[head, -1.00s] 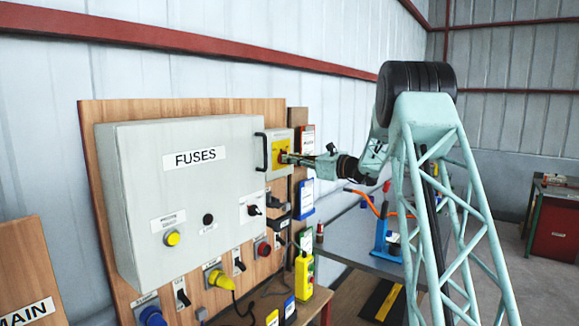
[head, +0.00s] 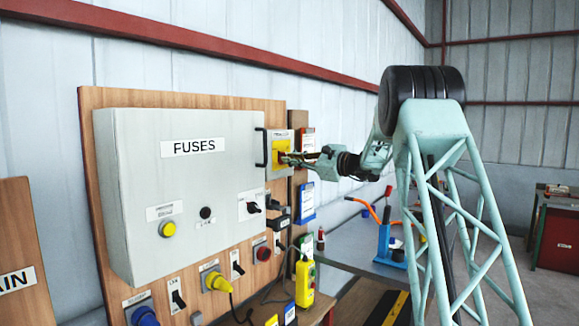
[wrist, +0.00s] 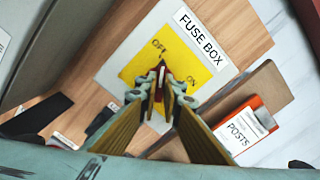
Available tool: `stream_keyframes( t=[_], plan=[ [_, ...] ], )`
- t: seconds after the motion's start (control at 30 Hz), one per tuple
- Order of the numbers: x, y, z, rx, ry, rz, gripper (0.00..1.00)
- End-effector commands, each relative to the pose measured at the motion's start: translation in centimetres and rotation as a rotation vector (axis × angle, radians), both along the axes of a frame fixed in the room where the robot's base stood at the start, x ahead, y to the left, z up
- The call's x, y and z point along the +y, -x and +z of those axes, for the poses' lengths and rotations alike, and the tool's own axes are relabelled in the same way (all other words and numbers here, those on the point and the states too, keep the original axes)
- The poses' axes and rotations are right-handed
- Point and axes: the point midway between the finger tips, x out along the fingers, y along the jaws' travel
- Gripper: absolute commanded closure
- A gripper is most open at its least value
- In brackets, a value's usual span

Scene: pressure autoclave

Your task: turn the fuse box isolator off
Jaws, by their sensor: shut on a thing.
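The fuse box isolator is a yellow plate (wrist: 193,58) with OFF and ON marks and a red handle (wrist: 161,70), under a FUSE BOX label in the wrist view. In the head view its yellow plate (head: 279,146) sits at the right of the grey FUSES cabinet. My gripper (wrist: 161,92) is shut on the red handle, one finger on each side. The gripper also shows in the head view (head: 289,159), reaching in from the right. The fingers hide much of the handle, so I cannot tell its exact angle.
The grey FUSES cabinet (head: 190,195) with its black handle (head: 261,147) stands close left of the isolator. Switches and plugs line the board below. A red-orange POSTS holder (wrist: 248,122) is at the right. A blue tool (head: 385,240) stands on the bench.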

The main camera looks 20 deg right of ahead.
Motion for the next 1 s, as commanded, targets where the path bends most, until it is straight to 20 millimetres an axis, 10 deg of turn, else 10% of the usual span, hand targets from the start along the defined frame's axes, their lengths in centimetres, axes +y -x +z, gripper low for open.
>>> stream_keyframes(
  t=[0.93,1.0],
  plan=[
    [0.04,0.03,-0.10,-0.068,0.133,0.000,1.00],
    [0.03,0.03,-0.09,-0.068,0.133,0.000,0.88]
  ],
)
